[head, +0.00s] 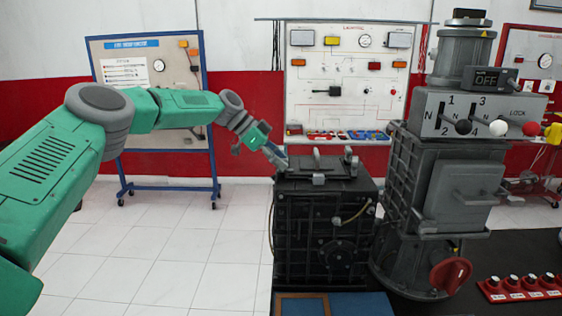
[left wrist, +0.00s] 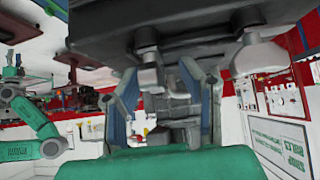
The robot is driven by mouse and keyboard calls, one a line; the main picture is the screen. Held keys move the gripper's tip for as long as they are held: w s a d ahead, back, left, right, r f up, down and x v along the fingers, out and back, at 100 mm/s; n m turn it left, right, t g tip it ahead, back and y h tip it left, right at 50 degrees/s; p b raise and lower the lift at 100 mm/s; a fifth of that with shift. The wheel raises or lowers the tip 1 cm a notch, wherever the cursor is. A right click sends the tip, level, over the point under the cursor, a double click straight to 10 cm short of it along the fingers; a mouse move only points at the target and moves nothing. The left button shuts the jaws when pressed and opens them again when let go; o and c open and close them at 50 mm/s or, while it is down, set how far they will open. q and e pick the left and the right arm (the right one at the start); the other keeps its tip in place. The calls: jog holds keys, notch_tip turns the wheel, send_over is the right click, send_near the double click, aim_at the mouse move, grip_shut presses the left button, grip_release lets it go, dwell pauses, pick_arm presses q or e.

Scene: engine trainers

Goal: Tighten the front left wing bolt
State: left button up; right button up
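The black box-shaped unit (head: 322,225) stands right of the picture's middle in the head view, with a handle and small grey fittings on its lid. My left gripper (head: 274,154) is at the left edge of that lid. In the left wrist view my left gripper (left wrist: 163,105) has its two fingers apart. A grey fitting (left wrist: 148,72), perhaps the front left wing bolt, hangs below a dark edge near and partly between the fingertips. I cannot tell whether a finger touches it. In the head view the gripper hides that corner. My right gripper is not in view.
A grey machine with levers (head: 462,120) stands close right of the black unit, with a red knob (head: 450,274) low on it. A red switch strip (head: 522,287) lies at the right. Display boards (head: 150,90) stand behind. The white floor at left is clear.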

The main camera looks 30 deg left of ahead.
pick_arm(q)
jog(key=shift+s+a+r, duration=0.15)
jog(key=shift+r, duration=0.15)
jog(key=v, duration=1.1)
jog(key=shift+a, duration=0.25)
